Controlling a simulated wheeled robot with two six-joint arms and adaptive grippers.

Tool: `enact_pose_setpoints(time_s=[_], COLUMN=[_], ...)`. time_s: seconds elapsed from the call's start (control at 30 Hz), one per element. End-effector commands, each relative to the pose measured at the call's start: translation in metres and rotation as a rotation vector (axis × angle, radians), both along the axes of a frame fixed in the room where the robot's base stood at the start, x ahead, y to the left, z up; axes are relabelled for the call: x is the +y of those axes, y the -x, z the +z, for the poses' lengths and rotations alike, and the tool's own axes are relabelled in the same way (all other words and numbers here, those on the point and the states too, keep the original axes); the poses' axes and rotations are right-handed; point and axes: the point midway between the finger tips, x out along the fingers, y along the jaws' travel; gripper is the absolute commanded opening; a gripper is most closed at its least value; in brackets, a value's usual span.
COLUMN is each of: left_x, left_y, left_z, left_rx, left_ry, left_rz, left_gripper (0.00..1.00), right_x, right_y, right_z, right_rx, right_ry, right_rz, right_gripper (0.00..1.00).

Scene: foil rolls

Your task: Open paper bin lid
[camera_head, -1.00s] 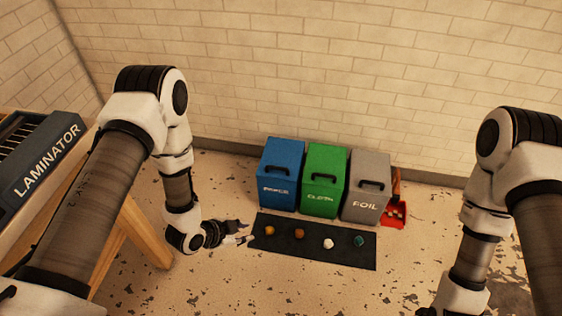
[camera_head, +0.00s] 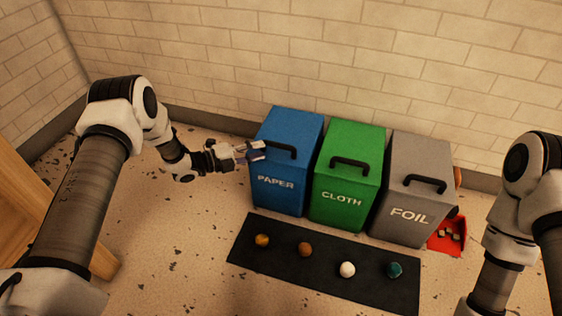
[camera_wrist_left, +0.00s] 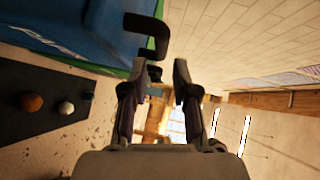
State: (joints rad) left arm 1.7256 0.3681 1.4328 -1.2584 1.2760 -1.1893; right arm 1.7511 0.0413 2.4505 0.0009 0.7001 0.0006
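The blue paper bin (camera_head: 284,187) stands by the wall at the left end of a row of bins, with its lid (camera_head: 296,124) shut. A black handle (camera_head: 279,151) sits at the lid's front edge. My left gripper (camera_head: 257,151) is just left of this handle, its fingers apart and pointing toward it. In the left wrist view, the open fingers (camera_wrist_left: 157,82) show with the handle (camera_wrist_left: 150,36) just beyond their tips and no object between them. Whether a finger touches the handle or lid is unclear. My right arm shows at right; its gripper is outside the frame.
A green cloth bin (camera_head: 344,190) and grey foil bin (camera_head: 403,203) stand close on the right. A dark mat (camera_head: 325,266) with several small balls lies in front. A red dustpan (camera_head: 445,243) is beside the foil bin. A wooden table (camera_head: 45,210) stands left.

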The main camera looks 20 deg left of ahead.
Motion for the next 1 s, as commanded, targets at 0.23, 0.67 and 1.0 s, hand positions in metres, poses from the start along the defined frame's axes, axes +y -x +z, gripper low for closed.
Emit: enact_pose_setpoints(time_s=[0.23, 0.67, 1.0], left_x=[-0.026, -0.058, -0.057], left_y=[-0.022, -0.052, -0.052], left_z=[-0.009, -0.01, -0.01], left_rx=[-0.001, 0.002, 0.002], left_ry=[-0.001, 0.0, 0.001], left_rz=[-0.003, 0.001, 0.0], left_gripper=[0.29, 0.29, 0.0], right_x=[0.0, -0.001, -0.001], right_y=[-0.002, -0.003, -0.003], right_z=[-0.02, -0.038, -0.038], right_rx=[-0.004, -0.008, -0.007], right_ry=[0.0, 0.001, 0.001], right_rz=[-0.003, -0.009, -0.009], right_gripper=[0.4, 0.4, 0.4])
